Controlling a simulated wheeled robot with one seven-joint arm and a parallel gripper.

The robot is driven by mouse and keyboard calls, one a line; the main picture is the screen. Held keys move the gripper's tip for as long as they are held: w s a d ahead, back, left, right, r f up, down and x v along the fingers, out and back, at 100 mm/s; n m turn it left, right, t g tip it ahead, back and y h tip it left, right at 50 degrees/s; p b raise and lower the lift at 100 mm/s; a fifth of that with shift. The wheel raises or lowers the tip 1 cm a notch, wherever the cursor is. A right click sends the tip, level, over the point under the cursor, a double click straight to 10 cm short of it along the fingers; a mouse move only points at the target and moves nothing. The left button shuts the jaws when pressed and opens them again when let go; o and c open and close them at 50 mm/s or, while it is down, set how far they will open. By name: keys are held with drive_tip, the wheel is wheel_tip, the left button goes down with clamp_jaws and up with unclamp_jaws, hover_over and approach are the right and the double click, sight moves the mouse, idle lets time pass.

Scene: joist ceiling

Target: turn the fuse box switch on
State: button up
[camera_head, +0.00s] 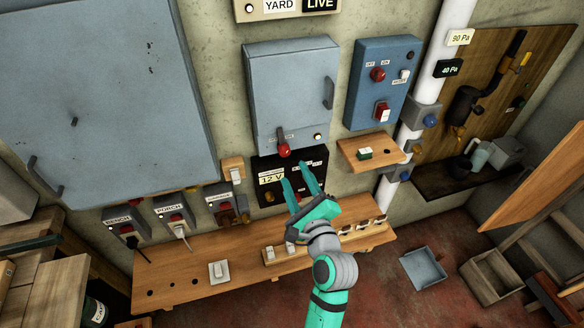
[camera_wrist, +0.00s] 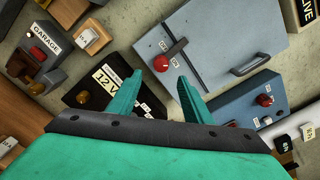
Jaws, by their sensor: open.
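A grey-blue box (camera_head: 290,85) with a door handle hangs on the wall, probably the fuse box. It also shows in the wrist view (camera_wrist: 230,40). At its lower left a short dark lever with a red knob (camera_head: 284,151) points down. In the wrist view the red knob (camera_wrist: 161,63) appears just beyond the gap between my fingertips. My gripper (camera_head: 296,174) is open and empty, below the knob in the head view. I see no contact. Small labels sit by the lever, too small to read surely.
A black 12 V box (camera_head: 269,180) is directly behind my fingers. A blue box (camera_head: 384,80) with a red knob and red switch hangs to the right. A small shelf (camera_head: 371,153) juts out below it. A wooden bench (camera_head: 195,268) runs underneath.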

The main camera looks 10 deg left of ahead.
drive_tip(key=shift+s+d, duration=0.25)
drive_tip(key=shift+s, duration=0.2)
